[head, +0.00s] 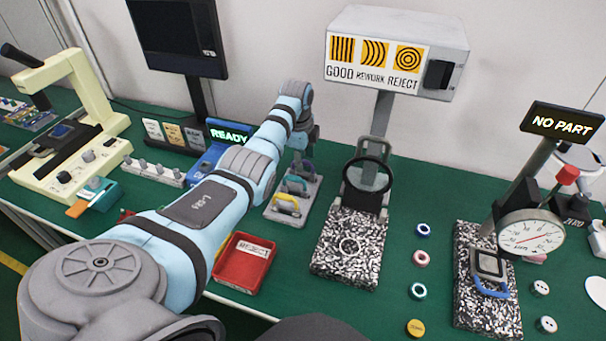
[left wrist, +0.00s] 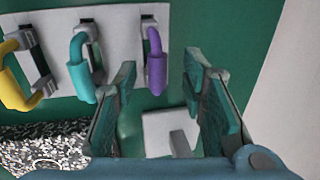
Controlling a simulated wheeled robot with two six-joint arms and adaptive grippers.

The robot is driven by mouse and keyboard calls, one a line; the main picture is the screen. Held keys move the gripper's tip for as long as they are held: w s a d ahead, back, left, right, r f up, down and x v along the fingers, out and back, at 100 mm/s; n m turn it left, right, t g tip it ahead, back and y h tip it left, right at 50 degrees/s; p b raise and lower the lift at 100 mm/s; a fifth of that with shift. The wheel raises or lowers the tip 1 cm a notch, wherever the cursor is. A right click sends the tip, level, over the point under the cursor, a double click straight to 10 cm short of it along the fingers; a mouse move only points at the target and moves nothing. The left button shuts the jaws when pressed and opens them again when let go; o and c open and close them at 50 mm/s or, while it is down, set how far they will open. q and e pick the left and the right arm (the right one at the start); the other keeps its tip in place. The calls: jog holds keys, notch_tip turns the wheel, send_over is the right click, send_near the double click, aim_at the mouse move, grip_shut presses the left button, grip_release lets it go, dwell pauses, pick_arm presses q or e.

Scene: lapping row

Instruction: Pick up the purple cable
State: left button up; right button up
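The purple cable (left wrist: 155,62) hangs in the end slot of a grey rack (left wrist: 118,40) in the left wrist view, beside a teal cable (left wrist: 80,65) and a yellow cable (left wrist: 10,75). In the head view the purple cable (head: 305,166) is at the far end of the rack (head: 309,201), below my left gripper (head: 308,140). In the left wrist view my left gripper (left wrist: 160,80) is open, with nothing between its fingers. The purple cable shows beyond the fingertips, between them in the picture. My right gripper is not in view.
A speckled block (head: 345,255) with a magnifier (head: 368,177) stands right of the rack. A red reject tray (head: 243,263) lies in front on the left. A blue READY unit (head: 207,160) is behind my left arm. Small rings and a dial gauge (head: 530,237) are on the right.

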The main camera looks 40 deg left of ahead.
pick_arm(q)
notch_tip(320, 180, down, 2)
jog(key=shift+a+f, duration=0.1)
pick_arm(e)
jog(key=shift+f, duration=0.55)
pick_arm(q)
jog(key=shift+c, duration=0.3)
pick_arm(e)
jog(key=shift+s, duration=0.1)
pick_arm(q)
grip_shut()
jog(key=shift+r, duration=0.25)
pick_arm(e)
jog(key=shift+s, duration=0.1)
